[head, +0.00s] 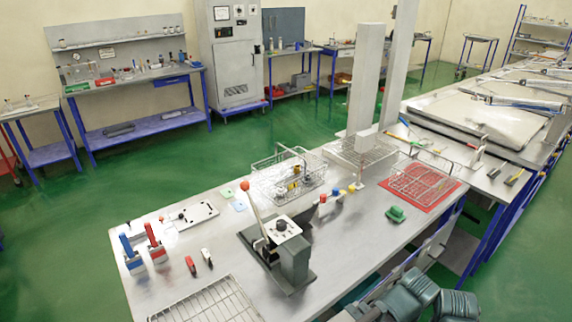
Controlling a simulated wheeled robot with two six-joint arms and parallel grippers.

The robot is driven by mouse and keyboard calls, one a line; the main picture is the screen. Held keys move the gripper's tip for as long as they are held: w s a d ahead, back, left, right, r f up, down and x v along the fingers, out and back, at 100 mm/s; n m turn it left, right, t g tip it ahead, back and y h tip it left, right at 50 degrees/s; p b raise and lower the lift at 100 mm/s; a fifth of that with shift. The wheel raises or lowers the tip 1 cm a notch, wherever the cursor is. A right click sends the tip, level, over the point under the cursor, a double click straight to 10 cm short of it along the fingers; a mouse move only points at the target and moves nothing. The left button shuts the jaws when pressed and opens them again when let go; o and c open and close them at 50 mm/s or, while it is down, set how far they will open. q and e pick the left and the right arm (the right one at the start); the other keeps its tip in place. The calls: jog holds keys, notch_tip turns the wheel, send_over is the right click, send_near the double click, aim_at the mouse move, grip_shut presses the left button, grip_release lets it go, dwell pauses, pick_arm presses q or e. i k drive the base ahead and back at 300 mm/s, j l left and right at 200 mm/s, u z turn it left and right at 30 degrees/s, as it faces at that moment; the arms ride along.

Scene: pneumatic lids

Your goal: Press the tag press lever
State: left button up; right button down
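The tag press (294,262) stands on the steel bench near the middle of the head view. It has a grey block body on a dark base and a light top plate with a dark round knob. Its lever (250,203) is a pale rod on the left side of the press, raised and leaning slightly left, with an orange-red ball at its upper end. Nothing touches the lever. Neither of my grippers shows in this view; only teal and dark links of my own arm show at the bottom right.
The bench (340,262) also holds a wire basket (262,190) behind the press, a red mat (448,190) with a wire rack at the right, a green item (396,214), red and blue handled tools at the left, and a wire rack (205,302) in front. Bare bench lies right of the press.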

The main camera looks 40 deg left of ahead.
aim_at(245, 185)
jog(key=u, duration=1.6)
